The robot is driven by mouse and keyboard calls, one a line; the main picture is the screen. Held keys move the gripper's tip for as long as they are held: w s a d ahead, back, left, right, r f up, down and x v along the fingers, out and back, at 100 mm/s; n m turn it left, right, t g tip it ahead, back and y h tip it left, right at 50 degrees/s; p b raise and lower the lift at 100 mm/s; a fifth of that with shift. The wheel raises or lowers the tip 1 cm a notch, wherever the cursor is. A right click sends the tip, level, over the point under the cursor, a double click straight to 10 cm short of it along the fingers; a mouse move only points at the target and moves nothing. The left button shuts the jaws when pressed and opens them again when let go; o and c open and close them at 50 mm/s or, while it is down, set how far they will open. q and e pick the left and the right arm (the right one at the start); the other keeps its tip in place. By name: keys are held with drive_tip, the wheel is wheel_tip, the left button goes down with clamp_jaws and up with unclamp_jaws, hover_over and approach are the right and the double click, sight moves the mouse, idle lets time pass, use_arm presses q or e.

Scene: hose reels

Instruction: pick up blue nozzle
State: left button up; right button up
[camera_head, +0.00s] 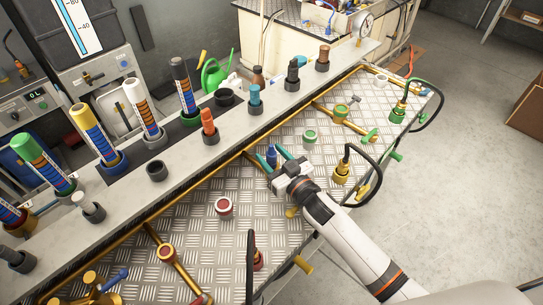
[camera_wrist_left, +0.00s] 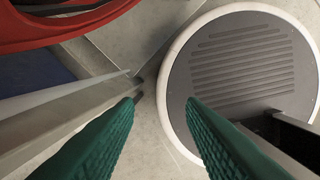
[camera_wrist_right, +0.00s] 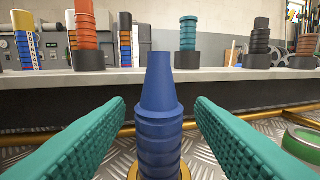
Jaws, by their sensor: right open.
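The blue nozzle (camera_head: 272,154) stands upright on the metal tread-plate bench, in a gold ring. In the right wrist view the blue nozzle (camera_wrist_right: 160,115) is tapered on top with a ribbed body, centred between the fingers. My right gripper (camera_head: 270,158) is open, its green fingers on either side of the nozzle with a visible gap on each side; it also shows in the right wrist view (camera_wrist_right: 160,120). My left gripper (camera_wrist_left: 162,100) is open and empty above the floor, near a round grey disc (camera_wrist_left: 240,75). It is not in the head view.
A raised grey shelf (camera_head: 190,150) behind the bench holds several coloured nozzles and striped tubes. Gold pipes, a green ring (camera_head: 310,137), a red ring (camera_head: 223,207) and black hoses (camera_head: 425,105) are on the bench around my right arm.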

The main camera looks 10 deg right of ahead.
drive_tip(key=shift+w+a, duration=0.15)
drive_tip(key=shift+w, duration=0.15)
clamp_jaws()
